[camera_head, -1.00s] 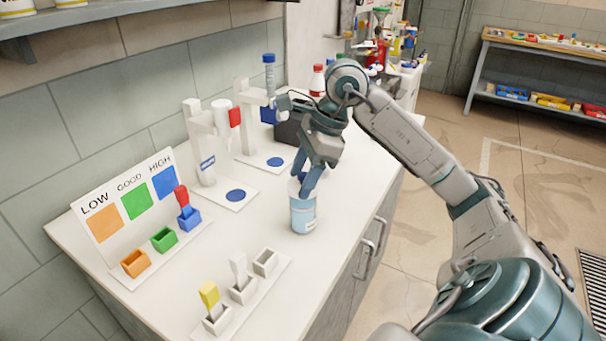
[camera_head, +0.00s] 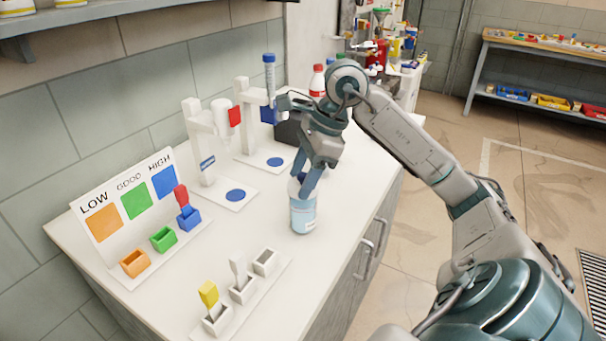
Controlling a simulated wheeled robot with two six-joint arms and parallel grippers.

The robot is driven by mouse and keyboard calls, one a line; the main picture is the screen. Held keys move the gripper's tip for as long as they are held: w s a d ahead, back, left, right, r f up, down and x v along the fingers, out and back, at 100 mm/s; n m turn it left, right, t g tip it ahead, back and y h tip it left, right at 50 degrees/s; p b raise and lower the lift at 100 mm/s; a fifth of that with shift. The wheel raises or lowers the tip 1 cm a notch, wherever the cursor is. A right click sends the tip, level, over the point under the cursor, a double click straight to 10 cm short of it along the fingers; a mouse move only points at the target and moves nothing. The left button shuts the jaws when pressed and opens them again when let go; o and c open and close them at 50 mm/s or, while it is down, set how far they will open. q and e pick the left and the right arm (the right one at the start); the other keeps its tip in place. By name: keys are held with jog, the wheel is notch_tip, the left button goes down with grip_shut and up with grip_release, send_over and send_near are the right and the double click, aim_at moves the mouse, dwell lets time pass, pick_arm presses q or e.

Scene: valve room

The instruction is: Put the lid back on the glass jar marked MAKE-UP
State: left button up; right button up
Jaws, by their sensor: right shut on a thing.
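A light-blue jar (camera_head: 303,216) with a pale label stands upright near the front edge of the white counter. Its label is too small to read. My right gripper (camera_head: 305,191) points down at the jar's mouth and is shut on a pale lid (camera_head: 294,187). The lid is mostly hidden by the fingers. It is at the jar's top, but I cannot tell whether it is seated. My left gripper is not in view.
On the counter (camera_head: 262,218) are a LOW/GOOD/HIGH board (camera_head: 130,203) with coloured holders, a white rack (camera_head: 242,292) with a yellow-topped piece, and two white dispenser stands (camera_head: 203,150). A dark box (camera_head: 287,131) stands behind my gripper. Counter left of the jar is clear.

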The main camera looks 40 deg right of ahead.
jog(key=shift+f, duration=0.1)
dwell(0.6)
jog(key=o, duration=1.5)
jog(key=shift+c, duration=0.2)
jog(key=shift+r+p, duration=2.95)
jog(key=shift+r, duration=0.6)
jog(key=shift+c, duration=0.4)
grip_shut()
